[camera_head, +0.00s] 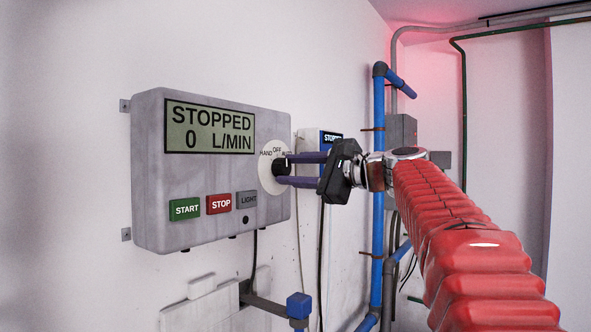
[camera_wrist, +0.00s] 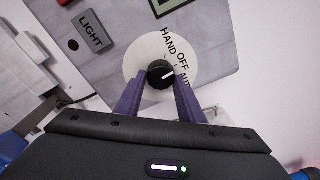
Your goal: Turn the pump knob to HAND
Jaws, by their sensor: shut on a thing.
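The pump knob (camera_head: 279,166) is a small black knob on a white round dial (camera_head: 266,182) at the right of the grey control box. The wrist view shows the knob (camera_wrist: 159,73) with a white pointer line and the labels HAND, OFF and AUTO. The pointer faces the OFF and AUTO side, away from HAND; I cannot tell exactly which mark it meets. My gripper (camera_head: 286,169) reaches in from the right, its two purple fingers shut on the knob, one on each side. The fingers partly cover AUTO in the head view.
The box's display (camera_head: 210,127) reads STOPPED, 0 L/MIN. Below it are a green START button (camera_head: 185,209), a red STOP button (camera_head: 219,204) and a grey LIGHT button (camera_head: 246,200). A blue pipe (camera_head: 378,230) runs up the wall behind my gripper.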

